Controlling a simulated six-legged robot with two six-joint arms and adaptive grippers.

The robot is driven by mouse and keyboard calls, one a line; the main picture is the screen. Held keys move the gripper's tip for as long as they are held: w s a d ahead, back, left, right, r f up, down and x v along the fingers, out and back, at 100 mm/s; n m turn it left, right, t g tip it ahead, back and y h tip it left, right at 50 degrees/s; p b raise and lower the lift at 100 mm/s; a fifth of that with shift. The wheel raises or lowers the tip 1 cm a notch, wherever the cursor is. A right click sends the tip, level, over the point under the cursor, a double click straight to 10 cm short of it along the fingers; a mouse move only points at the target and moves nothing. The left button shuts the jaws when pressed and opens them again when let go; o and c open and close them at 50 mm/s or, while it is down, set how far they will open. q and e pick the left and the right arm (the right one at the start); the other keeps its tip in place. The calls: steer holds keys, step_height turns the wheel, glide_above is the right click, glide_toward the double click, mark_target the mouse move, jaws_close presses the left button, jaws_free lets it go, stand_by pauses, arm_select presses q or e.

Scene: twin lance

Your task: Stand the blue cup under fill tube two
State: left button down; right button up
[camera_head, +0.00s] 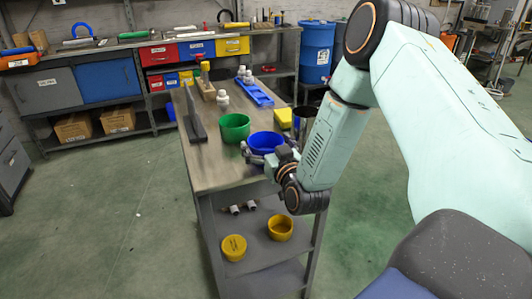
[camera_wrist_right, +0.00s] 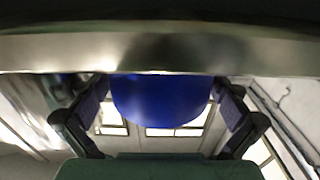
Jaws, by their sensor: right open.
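The blue cup (camera_head: 265,142) stands upright near the front right edge of the metal-topped workbench (camera_head: 212,172). My right gripper (camera_head: 266,157) is low at the cup's near side. In the right wrist view, which looks inverted, the blue cup (camera_wrist_right: 160,98) lies between the two spread fingers of my right gripper (camera_wrist_right: 160,112), with gaps on both sides. The gripper is open. My right forearm hides part of the bench's right side. I cannot make out a fill tube numbered two. My left gripper is not in view.
A green cup (camera_head: 234,128) stands just left of the blue one. A yellow block (camera_head: 283,118), a blue tray (camera_head: 254,92), white fittings (camera_head: 222,98) and a dark upright plate (camera_head: 194,118) stand behind. Yellow containers (camera_head: 234,247) sit on the lower shelf. Bare benchtop lies left of the cups.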

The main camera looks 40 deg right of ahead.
steer(key=shift+c, duration=0.4)
steer(key=c, duration=1.1)
steer(key=shift+o, duration=0.2)
steer(key=shift+a+r+n+y+p, duration=0.75)
steer(key=shift+a+r+p, duration=0.85)
steer(key=shift+r, duration=4.45)
steer(key=s+a+f+n+y, duration=0.3)
steer(key=s+a+f+y, duration=0.2)
steer(key=s+a+y, duration=0.1)
steer(key=s+a+f+n+g+y, duration=0.1)
steer(key=s+a+f+n+y, duration=0.3)
steer(key=s+a, duration=0.5)
step_height(320, 180, down, 2)
steer(key=shift+a+f+g+y, duration=0.15)
steer(key=shift+a+g+y, duration=0.15)
steer(key=shift+a+y, duration=0.75)
